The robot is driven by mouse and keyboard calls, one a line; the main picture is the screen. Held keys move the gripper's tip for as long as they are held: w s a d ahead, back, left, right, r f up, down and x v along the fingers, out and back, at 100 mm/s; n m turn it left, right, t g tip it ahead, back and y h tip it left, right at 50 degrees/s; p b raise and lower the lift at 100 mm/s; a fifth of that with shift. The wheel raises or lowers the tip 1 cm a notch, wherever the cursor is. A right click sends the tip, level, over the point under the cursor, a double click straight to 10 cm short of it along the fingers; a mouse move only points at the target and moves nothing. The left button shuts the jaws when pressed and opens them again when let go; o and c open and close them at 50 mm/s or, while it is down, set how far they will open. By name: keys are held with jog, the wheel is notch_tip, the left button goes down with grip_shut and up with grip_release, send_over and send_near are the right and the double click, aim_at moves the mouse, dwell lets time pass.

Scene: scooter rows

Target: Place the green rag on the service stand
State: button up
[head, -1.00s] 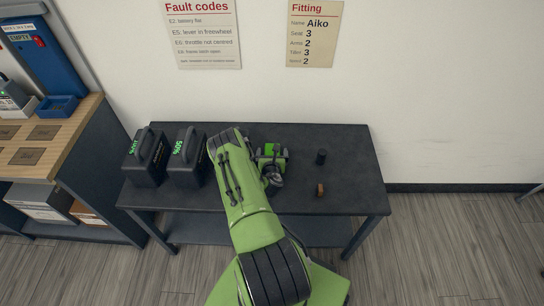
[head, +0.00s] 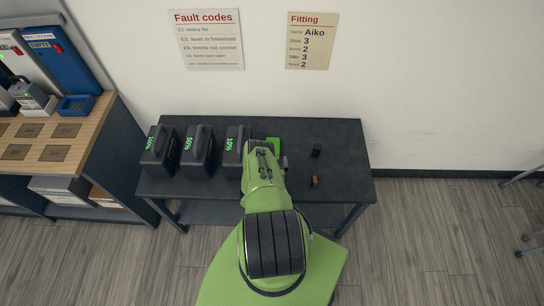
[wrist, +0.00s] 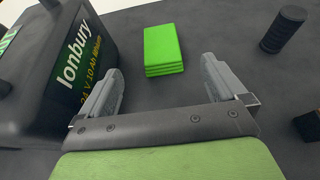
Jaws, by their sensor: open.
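The green rag (wrist: 163,48) is a folded, flat stack lying on a dark table (head: 345,160). In the head view the rag (head: 274,142) shows partly behind the end of my arm. My gripper (wrist: 161,68) is open and empty in the wrist view. Its two grey fingers point toward the rag, one to each side of its near end, and the rag lies beyond them. In the head view my arm hides most of the gripper. I cannot tell which surface is the service stand.
Three black battery packs stand left of the rag; the closest (head: 232,152) reads 10% and is close to my left finger. A dark cylinder (head: 316,150) and a small brown block (head: 314,182) stand to the right. A wooden-topped bench (head: 95,135) is at far left.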

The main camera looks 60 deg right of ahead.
jog(key=shift+s+a+r+p, duration=0.25)
jog(key=shift+a+r+p, duration=0.1)
jog(key=shift+a+p, duration=0.1)
jog(key=shift+f, duration=0.1)
